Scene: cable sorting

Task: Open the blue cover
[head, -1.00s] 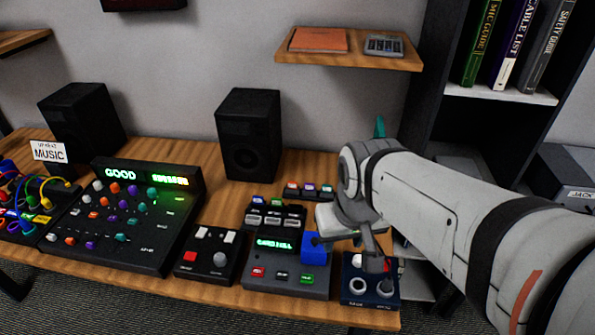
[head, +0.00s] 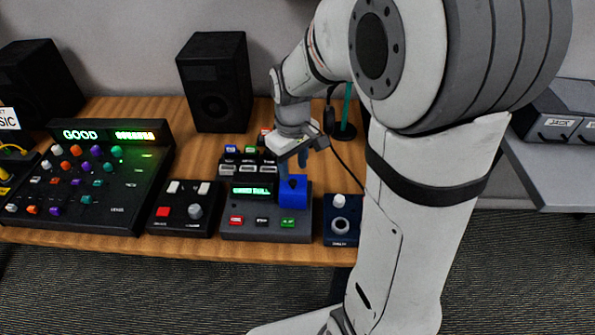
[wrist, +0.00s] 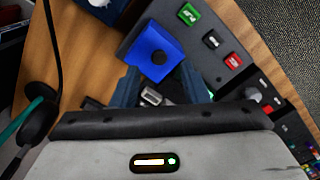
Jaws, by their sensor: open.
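The blue cover (head: 293,193) is a bright blue block with a dark round spot, on the right part of a dark grey console (head: 262,230) with a lit green display. It appears closed. In the wrist view the blue cover (wrist: 153,48) lies just beyond my fingertips. My gripper (head: 293,160) is above and behind the cover in the head view, pointing down. In the wrist view my gripper (wrist: 160,84) has its two dark blue fingers apart with nothing held between them. Whether a finger touches the cover I cannot tell.
Left of the console stand a black box with a red button (head: 182,212) and a large mixer (head: 95,185). A dark blue knob box (head: 341,222) is close on the right. Small cable connectors (head: 250,160) lie behind. A speaker (head: 216,82) and a headphone stand (head: 345,125) are further back.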

